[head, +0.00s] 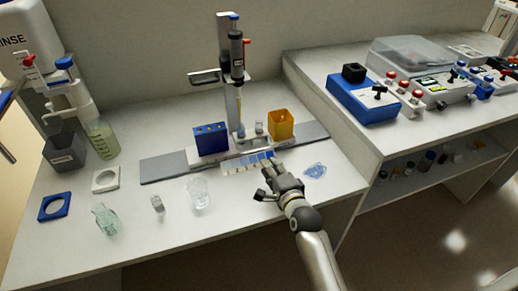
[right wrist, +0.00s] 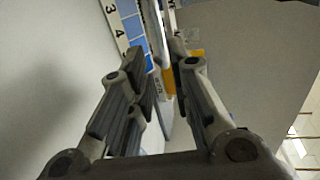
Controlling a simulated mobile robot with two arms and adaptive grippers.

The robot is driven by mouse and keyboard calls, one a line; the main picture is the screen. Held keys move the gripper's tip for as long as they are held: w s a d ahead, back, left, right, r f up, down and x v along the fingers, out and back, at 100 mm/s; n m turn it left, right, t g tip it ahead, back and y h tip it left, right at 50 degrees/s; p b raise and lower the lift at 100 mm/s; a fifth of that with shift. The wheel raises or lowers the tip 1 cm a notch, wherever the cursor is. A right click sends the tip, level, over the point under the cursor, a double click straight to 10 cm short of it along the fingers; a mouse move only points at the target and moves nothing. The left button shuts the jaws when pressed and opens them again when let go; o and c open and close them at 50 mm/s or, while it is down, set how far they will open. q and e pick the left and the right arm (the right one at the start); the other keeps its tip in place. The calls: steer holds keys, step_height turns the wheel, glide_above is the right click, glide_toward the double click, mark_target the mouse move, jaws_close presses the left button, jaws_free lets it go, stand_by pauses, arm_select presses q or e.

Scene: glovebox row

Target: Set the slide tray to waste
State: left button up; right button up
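The slide tray (head: 246,163) is a light strip with blue squares, lying along the grey rail at the foot of the upright stand (head: 237,95). In the right wrist view its numbered edge (right wrist: 114,24) shows the figures 3 and 4 beyond the left finger. My right gripper (head: 267,173) is at the tray's right end, close to the bench. In its wrist view the fingers (right wrist: 164,70) are apart, with a narrow strip of the scene visible between them. Whether they touch the tray is unclear. My left gripper is out of view.
A blue rack (head: 211,139) and a yellow bin (head: 281,125) stand behind the tray. A clear-blue heap (head: 315,171) lies right of the gripper. Glassware (head: 199,194) stands front left. A raised bench with a blue device (head: 361,99) is at the right.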

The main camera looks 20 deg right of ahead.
mark_target(260, 151)
steer(key=x, duration=0.4)
steer(key=shift+w, duration=0.2)
steer(key=x, duration=0.3)
steer(key=shift+w, duration=0.3)
steer(key=shift+w+f+b, duration=0.2)
steer(key=shift+w+b, duration=0.1)
steer(key=shift+w, duration=0.35)
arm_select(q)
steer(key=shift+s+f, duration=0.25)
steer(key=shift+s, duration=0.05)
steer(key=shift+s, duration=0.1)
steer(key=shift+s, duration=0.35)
arm_select(e)
jaws_close()
